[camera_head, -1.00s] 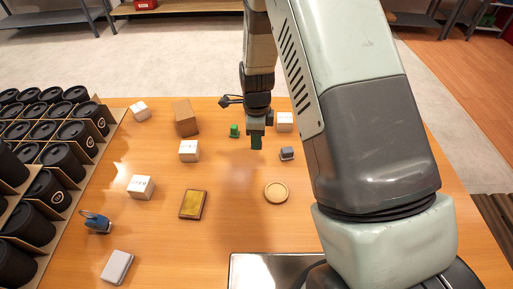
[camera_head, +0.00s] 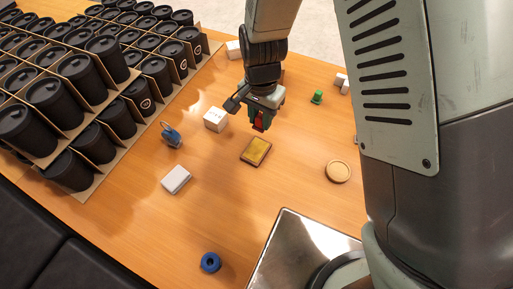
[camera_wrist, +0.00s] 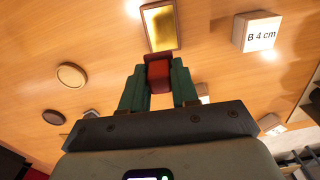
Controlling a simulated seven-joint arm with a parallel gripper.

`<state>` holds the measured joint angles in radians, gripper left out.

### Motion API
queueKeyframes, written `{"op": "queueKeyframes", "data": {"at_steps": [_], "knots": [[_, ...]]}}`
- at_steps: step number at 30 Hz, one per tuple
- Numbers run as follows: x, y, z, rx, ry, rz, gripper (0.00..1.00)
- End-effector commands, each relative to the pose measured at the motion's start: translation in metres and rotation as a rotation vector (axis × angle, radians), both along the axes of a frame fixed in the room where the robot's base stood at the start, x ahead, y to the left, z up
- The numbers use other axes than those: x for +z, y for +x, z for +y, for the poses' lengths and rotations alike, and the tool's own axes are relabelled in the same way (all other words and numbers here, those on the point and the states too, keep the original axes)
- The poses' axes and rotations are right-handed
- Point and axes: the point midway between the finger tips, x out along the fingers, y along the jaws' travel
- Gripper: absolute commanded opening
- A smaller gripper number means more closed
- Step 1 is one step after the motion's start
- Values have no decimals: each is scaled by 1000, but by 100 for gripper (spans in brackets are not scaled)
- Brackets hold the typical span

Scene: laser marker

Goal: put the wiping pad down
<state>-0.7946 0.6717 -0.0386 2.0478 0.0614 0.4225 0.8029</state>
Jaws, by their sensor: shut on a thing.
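My gripper (camera_head: 259,129) is shut on the wiping pad (camera_head: 260,119), a small red block. In the wrist view the red pad (camera_wrist: 158,72) sits between the two green fingers of my gripper (camera_wrist: 158,80). It is held above the wooden table (camera_head: 270,195), near the far edge of a gold plate with a dark rim (camera_head: 256,151). The gold plate (camera_wrist: 161,26) lies just beyond the fingertips in the wrist view. The pad's underside is hidden, and its exact height is hard to tell.
A white box (camera_head: 214,119) stands left of my gripper. A blue padlock (camera_head: 171,135), white slab (camera_head: 176,179), blue ring (camera_head: 210,262), round wooden disc (camera_head: 338,171) and green piece (camera_head: 316,97) lie around. Black lidded cups (camera_head: 55,100) fill the left.

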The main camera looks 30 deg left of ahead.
Motion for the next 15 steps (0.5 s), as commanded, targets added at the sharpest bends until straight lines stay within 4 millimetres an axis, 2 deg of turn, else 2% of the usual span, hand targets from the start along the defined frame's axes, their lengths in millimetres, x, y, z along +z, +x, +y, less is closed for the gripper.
{"op": "queueKeyframes", "data": {"at_steps": [4,10,15], "knots": [[-11,-11,6,93,-3,2,0],[-48,-12,6,97,-4,3,0],[-63,-11,7,96,-1,1,0]]}}
